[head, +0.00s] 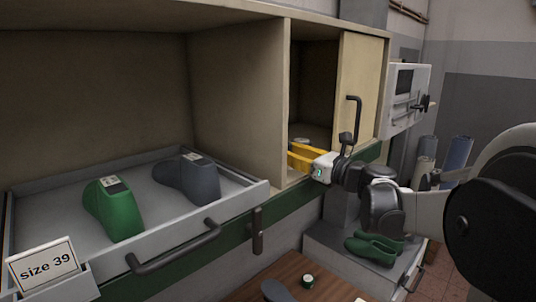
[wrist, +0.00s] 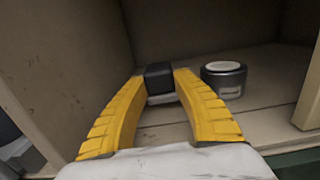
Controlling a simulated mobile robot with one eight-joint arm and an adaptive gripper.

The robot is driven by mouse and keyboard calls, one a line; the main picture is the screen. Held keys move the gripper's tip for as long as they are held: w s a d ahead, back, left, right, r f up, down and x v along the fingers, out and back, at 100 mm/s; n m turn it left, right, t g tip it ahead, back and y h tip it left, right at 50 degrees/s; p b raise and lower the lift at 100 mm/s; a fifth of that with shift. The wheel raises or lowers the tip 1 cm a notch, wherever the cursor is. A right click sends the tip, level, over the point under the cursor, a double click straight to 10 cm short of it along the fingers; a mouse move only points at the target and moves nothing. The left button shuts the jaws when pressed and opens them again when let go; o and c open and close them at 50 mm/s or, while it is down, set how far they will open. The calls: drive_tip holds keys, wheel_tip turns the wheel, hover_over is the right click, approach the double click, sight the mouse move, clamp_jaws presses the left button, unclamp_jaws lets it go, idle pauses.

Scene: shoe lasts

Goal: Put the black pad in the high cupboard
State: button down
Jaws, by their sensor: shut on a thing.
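My gripper (head: 298,153) reaches through the open left part of the high cupboard (head: 312,80). In the wrist view, its yellow fingers (wrist: 160,82) are shut on the black pad (wrist: 158,70), a small dark block with a pale underside. The pad is inside the cupboard, above or close to its floor; I cannot tell whether it touches. In the head view I cannot make the pad out behind the fingers. The cream sliding door (head: 356,80) with a black handle covers the right part of the cupboard.
A round grey tin (wrist: 223,80) stands on the cupboard floor right of the pad. Left of the cupboard, a pulled-out tray (head: 235,193) holds a green last (head: 113,208) and a grey last (head: 187,179). Green shoes (head: 372,248) lie below on a grey surface.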

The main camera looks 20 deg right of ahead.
drive_tip(key=shift+w+d+f, duration=0.1)
drive_tip(key=shift+f, duration=0.5)
drive_tip(key=c, duration=1)
unclamp_jaws()
drive_tip(key=shift+s+r, duration=0.1)
drive_tip(key=shift+s, duration=0.1)
drive_tip(key=b+v, duration=0.1)
drive_tip(key=v, duration=1)
drive_tip(key=shift+s+d+b, duration=0.1)
drive_tip(key=shift+s+b, duration=0.2)
drive_tip(key=shift+s, duration=0.1)
